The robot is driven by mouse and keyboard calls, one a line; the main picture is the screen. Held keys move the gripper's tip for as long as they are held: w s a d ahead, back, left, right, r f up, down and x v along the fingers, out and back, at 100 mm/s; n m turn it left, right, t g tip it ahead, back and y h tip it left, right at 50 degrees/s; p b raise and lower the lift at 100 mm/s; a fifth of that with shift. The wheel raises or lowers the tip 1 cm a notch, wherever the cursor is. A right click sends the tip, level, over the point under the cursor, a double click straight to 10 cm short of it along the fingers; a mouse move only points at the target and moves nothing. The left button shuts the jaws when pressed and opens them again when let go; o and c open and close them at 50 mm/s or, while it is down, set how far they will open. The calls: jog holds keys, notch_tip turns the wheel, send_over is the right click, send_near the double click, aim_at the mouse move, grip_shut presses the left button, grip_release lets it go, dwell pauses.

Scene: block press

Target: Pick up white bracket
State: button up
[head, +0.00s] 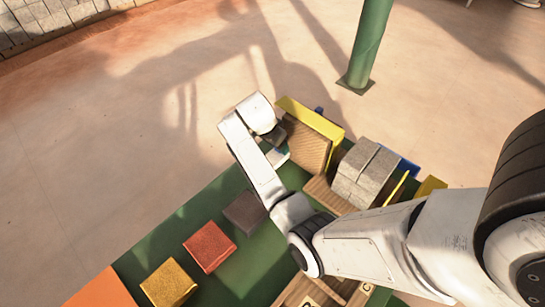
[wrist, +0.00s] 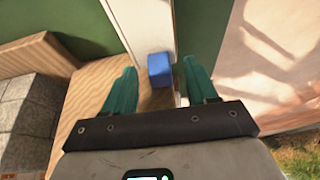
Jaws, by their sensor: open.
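A white strip-like piece (wrist: 150,24), which looks like the white bracket, runs from the top of the wrist view down between my fingers. In the head view a small pale piece (head: 277,157) shows beside my gripper (head: 276,146), mostly hidden by my arm. A blue block (wrist: 159,69) lies between the two teal fingertips in the wrist view. My gripper (wrist: 160,76) is open, its fingers on either side of the blue block and the white piece. I cannot tell whether either finger touches them.
A wooden block (head: 306,146) and a yellow panel (head: 311,118) stand right of my gripper. Grey stone blocks (head: 366,172) are farther right. Dark, red (head: 209,246) and yellow (head: 168,284) blocks sit on the green table (head: 190,214). A green post (head: 370,45) stands behind.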

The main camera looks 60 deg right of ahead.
aim_at(277, 152)
grip_shut()
dwell(0.5)
jog(key=shift+r, duration=0.1)
notch_tip(277, 152, up, 18)
dwell(0.8)
